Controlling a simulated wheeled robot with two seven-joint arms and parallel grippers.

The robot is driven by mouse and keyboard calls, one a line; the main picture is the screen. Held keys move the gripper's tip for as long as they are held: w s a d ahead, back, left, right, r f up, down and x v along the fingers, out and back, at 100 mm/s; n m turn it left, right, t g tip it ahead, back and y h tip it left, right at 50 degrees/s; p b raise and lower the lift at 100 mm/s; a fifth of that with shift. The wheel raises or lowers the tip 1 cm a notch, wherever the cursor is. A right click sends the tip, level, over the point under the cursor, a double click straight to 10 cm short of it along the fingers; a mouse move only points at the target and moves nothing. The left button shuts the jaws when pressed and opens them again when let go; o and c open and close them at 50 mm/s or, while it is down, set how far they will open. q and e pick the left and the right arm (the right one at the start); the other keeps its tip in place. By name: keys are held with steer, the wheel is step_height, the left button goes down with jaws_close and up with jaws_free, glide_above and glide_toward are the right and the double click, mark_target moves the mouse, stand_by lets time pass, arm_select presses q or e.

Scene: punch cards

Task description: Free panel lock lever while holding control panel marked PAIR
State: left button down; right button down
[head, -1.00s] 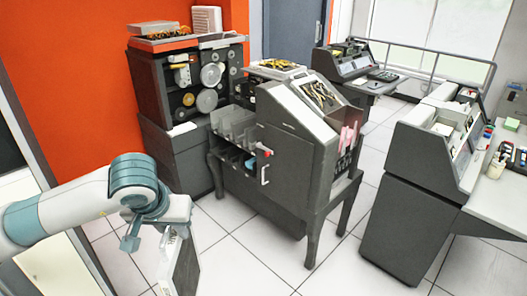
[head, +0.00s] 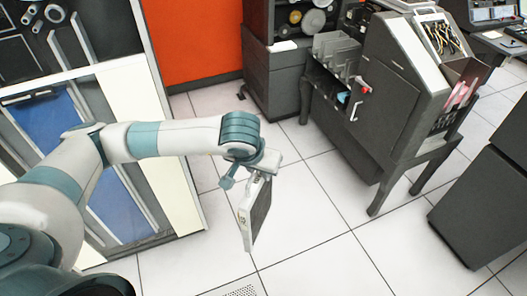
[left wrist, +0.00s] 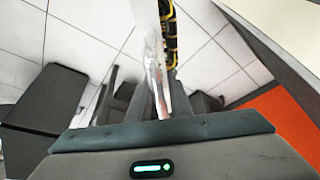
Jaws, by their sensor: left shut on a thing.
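My left gripper (head: 250,172) is shut on a thin grey-white panel (head: 256,212), held upright above the floor. No marking on the panel can be read. In the left wrist view the panel (left wrist: 151,50) shows nearly edge-on between the fingers (left wrist: 150,105), with yellow and black wires (left wrist: 171,35) along one side. A lever with a red knob (head: 362,85) is on the side of the dark grey machine (head: 392,105), above a pale handle (head: 354,112). The gripper and panel are apart from the machine, to its left. My right gripper is not in view.
A cabinet with blue panels (head: 52,125) stands at the left beside my left arm. A dark machine with reels (head: 285,50) stands at the back. Another dark cabinet (head: 485,205) is at the right. The tiled floor (head: 315,235) between is clear.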

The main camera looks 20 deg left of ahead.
arm_select(q)
steer(key=f, duration=0.1)
steer(key=s+f, duration=0.1)
steer(key=f, duration=0.1)
steer(key=shift+s, duration=0.15)
steer(key=shift+d, duration=0.1)
